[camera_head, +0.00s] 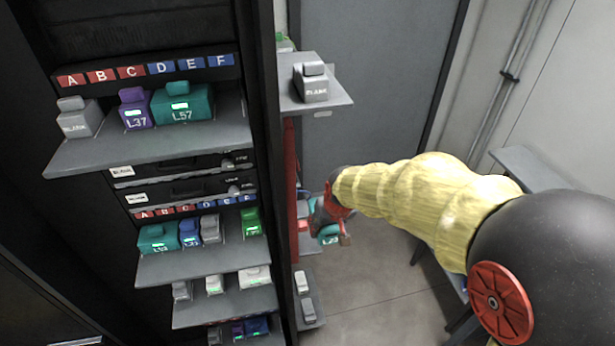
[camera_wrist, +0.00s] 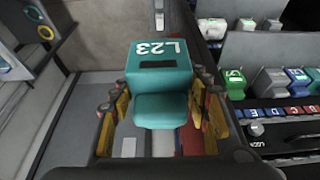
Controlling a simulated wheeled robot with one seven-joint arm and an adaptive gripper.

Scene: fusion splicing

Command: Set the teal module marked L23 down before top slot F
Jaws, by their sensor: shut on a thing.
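The teal module marked L23 (camera_wrist: 162,62) is held between the fingers of my gripper (camera_wrist: 160,98) in the wrist view, its label facing the camera. In the head view my gripper (camera_head: 330,213) is right of the rack, well below the top shelf, with the teal module (camera_head: 328,236) partly hidden by it. The top slot F label (camera_head: 220,60) is the blue one at the right end of the upper row. The top shelf (camera_head: 230,122) is bare at its right end before F.
On the top shelf stand a grey blank (camera_head: 77,118), a purple L37 (camera_head: 136,112) and a teal L57 (camera_head: 182,103), the last close to F's left. A black rack post (camera_head: 265,150) and a side shelf with a grey blank (camera_head: 312,84) lie between my gripper and the top shelf.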

